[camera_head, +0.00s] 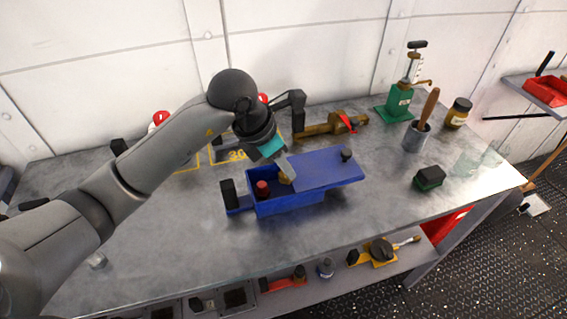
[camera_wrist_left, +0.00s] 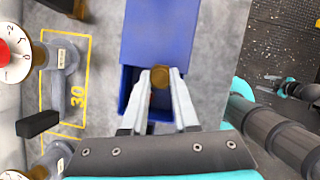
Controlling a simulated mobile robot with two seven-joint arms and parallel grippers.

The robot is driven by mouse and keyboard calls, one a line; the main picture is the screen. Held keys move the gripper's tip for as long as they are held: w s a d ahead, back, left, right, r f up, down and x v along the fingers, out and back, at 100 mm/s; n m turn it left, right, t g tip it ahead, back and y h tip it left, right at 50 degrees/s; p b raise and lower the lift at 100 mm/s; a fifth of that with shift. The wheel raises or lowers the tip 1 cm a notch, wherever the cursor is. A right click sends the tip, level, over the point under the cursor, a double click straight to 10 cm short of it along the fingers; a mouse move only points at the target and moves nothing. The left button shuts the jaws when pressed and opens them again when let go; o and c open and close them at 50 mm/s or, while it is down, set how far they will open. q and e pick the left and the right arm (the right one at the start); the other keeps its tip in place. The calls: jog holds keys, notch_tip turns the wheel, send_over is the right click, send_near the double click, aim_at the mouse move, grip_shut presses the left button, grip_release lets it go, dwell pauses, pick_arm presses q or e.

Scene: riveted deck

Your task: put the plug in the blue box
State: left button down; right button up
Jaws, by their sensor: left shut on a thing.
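The blue box (camera_head: 290,203) stands on the grey bench, its blue lid (camera_head: 325,170) slid to the right so the left part is open. My left gripper (camera_head: 287,174) is over this opening, shut on a small brass-coloured piece, which I take to be the plug (camera_head: 286,180). In the left wrist view the plug (camera_wrist_left: 160,77) sits between the fingertips of my left gripper (camera_wrist_left: 160,82), over the box (camera_wrist_left: 126,88). I cannot tell whether the plug touches the box. A red-topped piece (camera_head: 262,188) shows at the opening's left end. My right gripper is small and unclear in the left wrist view.
A brass tool with a red part (camera_head: 335,125) lies behind the box. A green-based pump (camera_head: 397,102), a cup with a wooden handle (camera_head: 417,136), a jar (camera_head: 458,113) and a dark green block (camera_head: 429,177) stand to the right. The bench front is clear.

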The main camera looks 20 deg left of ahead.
pick_arm(q)
jog(key=shift+f, duration=0.1)
jog(key=shift+f+b, duration=0.3)
jog(key=shift+b, duration=0.1)
jog(key=c, duration=0.6)
grip_release()
jog(key=p+v, duration=0.2)
jog(key=v, duration=1.3)
jog(key=shift+r, duration=0.2)
jog(key=shift+s, duration=0.1)
